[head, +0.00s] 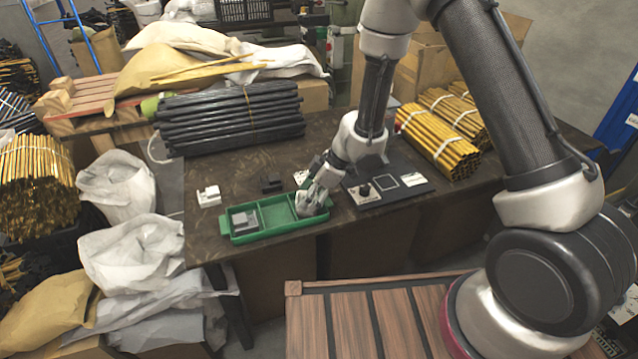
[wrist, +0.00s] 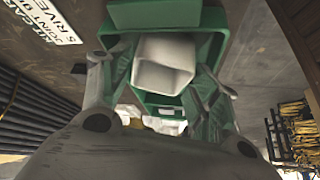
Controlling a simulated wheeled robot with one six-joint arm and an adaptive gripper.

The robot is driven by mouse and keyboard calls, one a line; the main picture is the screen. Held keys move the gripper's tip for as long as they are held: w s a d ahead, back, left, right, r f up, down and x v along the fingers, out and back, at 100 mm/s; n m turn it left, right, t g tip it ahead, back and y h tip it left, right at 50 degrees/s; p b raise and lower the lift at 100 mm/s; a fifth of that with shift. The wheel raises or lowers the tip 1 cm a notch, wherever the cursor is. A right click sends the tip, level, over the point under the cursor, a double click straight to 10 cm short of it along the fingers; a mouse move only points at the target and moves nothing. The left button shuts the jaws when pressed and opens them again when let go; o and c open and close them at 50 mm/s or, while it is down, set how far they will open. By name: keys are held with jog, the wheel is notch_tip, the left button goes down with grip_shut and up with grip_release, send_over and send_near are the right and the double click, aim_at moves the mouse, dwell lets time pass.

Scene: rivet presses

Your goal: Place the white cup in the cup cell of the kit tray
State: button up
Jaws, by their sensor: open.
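The green kit tray (head: 276,232) lies on the dark table in the head view, with its rim also visible in the wrist view (wrist: 152,16). A grey block sits in its left compartment, and the middle one looks empty. My gripper (head: 312,204) is low over the tray's right end. In the wrist view, the white cup (wrist: 165,62) sits within green walls between the fingers of my gripper (wrist: 160,80). The fingers are spread apart, one on each side of the cup; I cannot tell whether either touches it. In the head view, my gripper hides most or all of the cup.
A white block (head: 209,196) and a small black block (head: 271,183) stand behind the tray. A dark board (head: 388,186) with small parts lies to its right. Black rods (head: 230,118) and yellow tube bundles (head: 440,140) lie further back. The table's front edge is close to the tray.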

jog(key=v, duration=1)
jog(key=shift+r, duration=0.3)
jog(key=w+d+r+m+t+h, duration=0.2)
jog(key=w+d+r+t, duration=0.2)
jog(key=w+d+r, duration=0.3)
jog(key=s+d+r+m+t+h, duration=0.2)
jog(key=d+r+m+h, duration=0.15)
jog(key=d+r, duration=0.5)
jog(key=s+d+r+m+t+h, duration=0.15)
jog(key=d+r+m, duration=0.25)
jog(key=d+r, duration=0.45)
jog(key=s+d+r+m+g+h, duration=0.1)
jog(key=s+d+r+m+g, duration=0.2)
jog(key=s+d, duration=0.6)
jog(key=s+a+m+y, duration=0.1)
jog(key=s+a+m, duration=0.1)
jog(key=s, duration=0.7)
jog(key=s+a+m+y, duration=0.1)
jog(key=s+a+m, duration=0.1)
jog(key=s, duration=0.6)
jog(key=shift+s+f+g, duration=0.25)
jog(key=shift+s+g, duration=0.1)
jog(key=shift+g, duration=0.1)
